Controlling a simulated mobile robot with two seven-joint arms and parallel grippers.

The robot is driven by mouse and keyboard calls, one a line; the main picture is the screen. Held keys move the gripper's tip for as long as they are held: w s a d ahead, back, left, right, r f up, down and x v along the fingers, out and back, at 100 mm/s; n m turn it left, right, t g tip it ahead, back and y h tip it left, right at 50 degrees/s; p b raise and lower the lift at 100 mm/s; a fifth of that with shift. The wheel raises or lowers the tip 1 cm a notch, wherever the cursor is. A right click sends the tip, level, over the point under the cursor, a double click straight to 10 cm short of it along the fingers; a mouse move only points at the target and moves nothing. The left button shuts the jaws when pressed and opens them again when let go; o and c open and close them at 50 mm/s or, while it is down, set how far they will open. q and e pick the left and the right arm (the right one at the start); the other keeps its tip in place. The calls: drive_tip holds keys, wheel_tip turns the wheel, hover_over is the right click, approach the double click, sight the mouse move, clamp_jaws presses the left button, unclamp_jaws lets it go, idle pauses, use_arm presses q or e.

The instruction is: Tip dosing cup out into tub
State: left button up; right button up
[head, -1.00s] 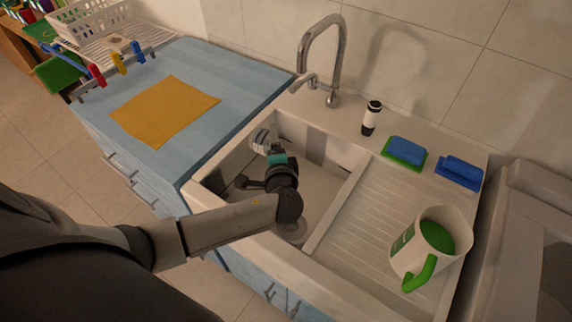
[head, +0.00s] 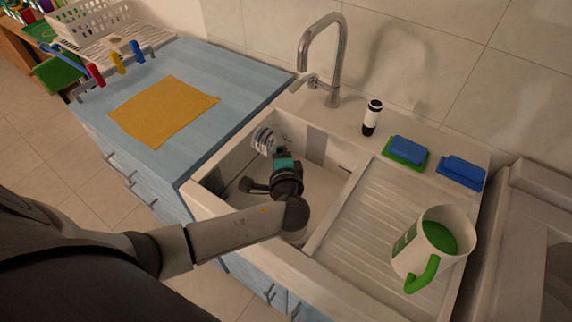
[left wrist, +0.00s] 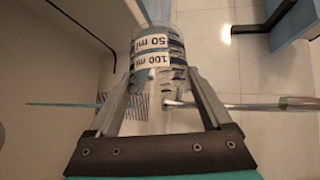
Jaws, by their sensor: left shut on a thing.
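My left gripper (head: 274,150) is shut on a clear dosing cup (head: 263,139) and holds it over the back left part of the white sink tub (head: 318,190). In the left wrist view the cup (left wrist: 158,55) sits between the two fingers (left wrist: 163,82), with its 50 ml and 100 ml labels upside down. The cup looks tilted in the head view. Its contents and whether anything is pouring cannot be made out. My left forearm and wrist hide part of the tub's floor. My right gripper is not in view.
A chrome tap (head: 334,60) rises behind the tub. A white jug (head: 420,245) with green inside stands on the drainer. An orange cloth (head: 163,110) lies on the blue counter.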

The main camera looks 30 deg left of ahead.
use_arm(q)
drive_tip(key=shift+d+r+m+t+y+b, duration=0.1)
drive_tip(key=shift+d+m+t+y+b, duration=0.2)
drive_tip(key=shift+m+t+y+b, duration=0.25)
idle(0.9)
